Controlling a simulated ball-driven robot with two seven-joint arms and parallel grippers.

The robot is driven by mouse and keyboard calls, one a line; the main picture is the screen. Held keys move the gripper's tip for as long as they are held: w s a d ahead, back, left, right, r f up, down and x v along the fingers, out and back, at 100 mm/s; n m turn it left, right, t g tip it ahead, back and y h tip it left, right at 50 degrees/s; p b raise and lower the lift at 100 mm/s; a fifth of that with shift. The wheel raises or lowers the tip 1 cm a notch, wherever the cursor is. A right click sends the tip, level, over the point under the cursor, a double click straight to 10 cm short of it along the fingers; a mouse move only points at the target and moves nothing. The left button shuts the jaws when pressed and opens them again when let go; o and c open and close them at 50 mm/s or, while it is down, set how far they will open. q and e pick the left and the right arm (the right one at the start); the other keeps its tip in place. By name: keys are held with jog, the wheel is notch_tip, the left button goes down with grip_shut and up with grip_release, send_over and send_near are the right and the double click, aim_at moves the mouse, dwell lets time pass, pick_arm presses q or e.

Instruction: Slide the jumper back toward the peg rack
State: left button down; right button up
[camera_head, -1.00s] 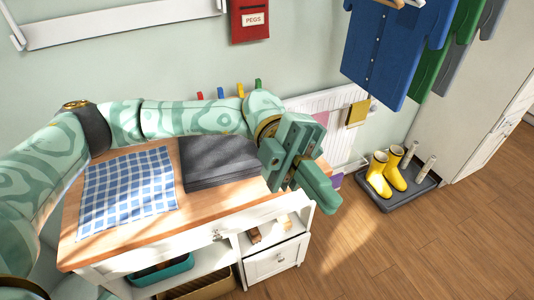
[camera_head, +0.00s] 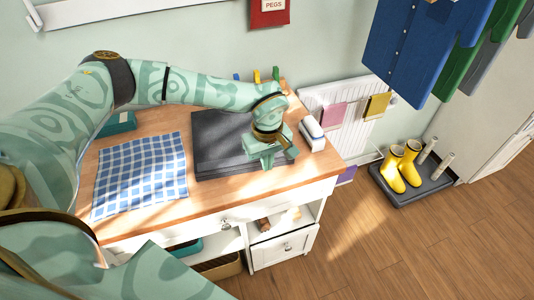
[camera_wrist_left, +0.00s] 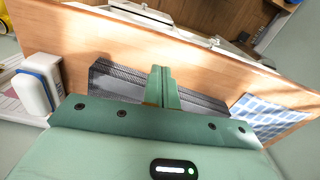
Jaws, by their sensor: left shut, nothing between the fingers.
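The jumper (camera_head: 213,140) is a dark grey folded stack lying flat on the wooden worktop. My left gripper (camera_head: 268,163) is shut and empty, low over the jumper's right front part, and hides some of it. In the left wrist view the shut fingers (camera_wrist_left: 163,88) stand in front of the grey jumper (camera_wrist_left: 203,103); I cannot tell whether they touch it. Small blue, yellow and green pegs (camera_head: 256,76) show at the worktop's back edge behind the jumper; I cannot tell whether they belong to the peg rack. My right gripper is not in view.
A blue checked cloth (camera_head: 141,176) lies left of the jumper. A white and blue object (camera_head: 312,134) stands at the worktop's right end, close to the gripper. A red PEGS box (camera_head: 268,14) hangs on the wall.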

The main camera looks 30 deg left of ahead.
pick_arm(q)
notch_tip(320, 180, down, 6)
jog(key=shift+r+b, duration=0.25)
jog(key=shift+b, duration=0.1)
jog(key=shift+w+a+r, duration=0.15)
jog(key=shift+w+a, duration=0.6)
jog(key=shift+a, duration=0.35)
jog(key=shift+w+a, duration=0.35)
jog(key=shift+a, duration=0.15)
jog(key=shift+w+a+b, duration=0.35)
jog(key=shift+w+a, duration=0.6)
jog(key=shift+a, duration=0.3)
jog(key=shift+r, duration=0.1)
jog(key=shift+d, duration=0.1)
